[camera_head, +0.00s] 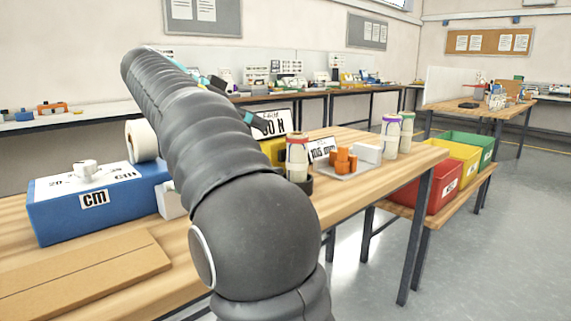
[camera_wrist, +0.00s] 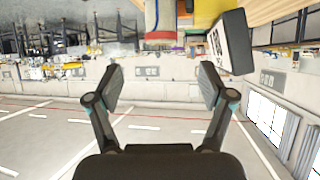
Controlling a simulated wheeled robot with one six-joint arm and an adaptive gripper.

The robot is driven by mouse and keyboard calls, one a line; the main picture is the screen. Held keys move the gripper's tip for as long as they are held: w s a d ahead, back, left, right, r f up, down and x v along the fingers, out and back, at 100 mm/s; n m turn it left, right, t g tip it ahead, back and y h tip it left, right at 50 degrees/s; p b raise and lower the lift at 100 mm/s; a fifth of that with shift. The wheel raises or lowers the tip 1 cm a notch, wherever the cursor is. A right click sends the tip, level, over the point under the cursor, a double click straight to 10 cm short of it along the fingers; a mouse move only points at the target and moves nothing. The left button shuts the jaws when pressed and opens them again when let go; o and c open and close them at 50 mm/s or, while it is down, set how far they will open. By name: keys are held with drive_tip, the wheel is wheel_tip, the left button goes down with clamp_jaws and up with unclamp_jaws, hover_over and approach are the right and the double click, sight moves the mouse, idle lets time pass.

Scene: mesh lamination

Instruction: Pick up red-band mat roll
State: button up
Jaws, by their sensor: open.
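The red-band mat roll (camera_head: 297,160) stands upright on the wooden table in the head view, pale with a red band at its top, just right of my arm. A dark holder is around its lower part. In the wrist view, which looks upside down, the roll (camera_wrist: 160,12) shows at the top middle, cut off by the frame edge, its red band towards the fingers. My gripper (camera_wrist: 160,82) is open and empty, its fingers spread apart. The roll is beyond the fingertips and not between them. In the head view my arm hides most of my gripper.
A purple-band roll (camera_head: 390,138) and a green-band roll (camera_head: 407,132) stand farther right. Orange pieces (camera_head: 345,158) and a white block (camera_head: 367,153) lie near the red-band roll. A blue box (camera_head: 60,215) is at left. Red (camera_head: 428,188), yellow (camera_head: 465,158) and green (camera_head: 470,142) bins sit on a lower bench.

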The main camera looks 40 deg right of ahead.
sight(288, 136)
drive_tip(key=x, duration=1.3)
drive_tip(key=shift+d, duration=0.35)
clamp_jaws()
